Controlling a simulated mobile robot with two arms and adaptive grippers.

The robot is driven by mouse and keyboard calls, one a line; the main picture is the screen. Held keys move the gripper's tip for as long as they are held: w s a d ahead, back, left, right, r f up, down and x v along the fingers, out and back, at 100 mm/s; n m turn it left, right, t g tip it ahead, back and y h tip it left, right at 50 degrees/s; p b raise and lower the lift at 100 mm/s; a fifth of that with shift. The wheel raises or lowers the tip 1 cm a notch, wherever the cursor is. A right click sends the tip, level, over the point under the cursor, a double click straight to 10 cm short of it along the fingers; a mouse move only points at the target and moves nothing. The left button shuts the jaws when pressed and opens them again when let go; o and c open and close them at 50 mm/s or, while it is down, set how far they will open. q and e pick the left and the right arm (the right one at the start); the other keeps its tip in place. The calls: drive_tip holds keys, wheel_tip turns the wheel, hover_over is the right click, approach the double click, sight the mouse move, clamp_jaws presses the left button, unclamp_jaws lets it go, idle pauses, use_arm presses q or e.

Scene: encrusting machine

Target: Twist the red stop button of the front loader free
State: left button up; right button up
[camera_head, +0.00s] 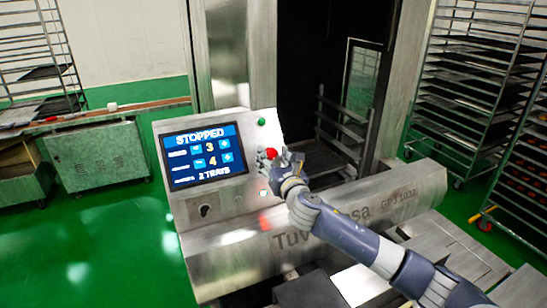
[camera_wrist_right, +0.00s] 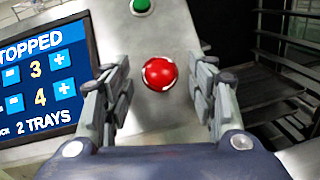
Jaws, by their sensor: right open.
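The red stop button (camera_head: 271,153) sits on the slanted metal control panel (camera_head: 188,209), to the right of the screen. In the right wrist view the round red button (camera_wrist_right: 159,74) shows between my two fingers, with light marks on its rim. My right gripper (camera_head: 284,160) is open at the button; the wrist view shows the open fingers (camera_wrist_right: 160,88) on either side of it, with gaps and no clear contact. The screen (camera_head: 204,156) reads STOPPED, with 3, 4 and 2 TRAYS. My left gripper is not in view.
A green button (camera_head: 262,121) sits above the red one, also seen in the wrist view (camera_wrist_right: 141,6). A dark opening with a rack (camera_head: 340,140) lies behind the panel. Tray racks (camera_head: 478,85) stand at right. Green floor (camera_head: 110,235) is clear at left.

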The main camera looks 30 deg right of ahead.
drive_tip(key=c, duration=1.1)
drive_tip(key=shift+m, duration=0.3)
drive_tip(key=m+h+p, duration=0.1)
drive_tip(key=m+g+h+p, duration=0.1)
drive_tip(key=m, duration=0.1)
drive_tip(key=m+h+p, duration=0.1)
drive_tip(key=m, duration=0.1)
drive_tip(key=shift+a+r+g, duration=0.25)
drive_tip(key=shift+a+g, duration=0.1)
drive_tip(key=shift+g, duration=0.05)
drive_tip(key=shift+a+r+m+g+h+p, duration=0.1)
drive_tip(key=shift+m+g+h+p, duration=0.4)
drive_tip(key=shift+m, duration=0.6)
drive_tip(key=shift+m+g+h+p, duration=0.4)
drive_tip(key=shift+m+g+p, duration=0.1)
drive_tip(key=shift+m, duration=0.6)
drive_tip(key=shift+o, duration=0.2)
drive_tip(key=shift+m, duration=0.3)
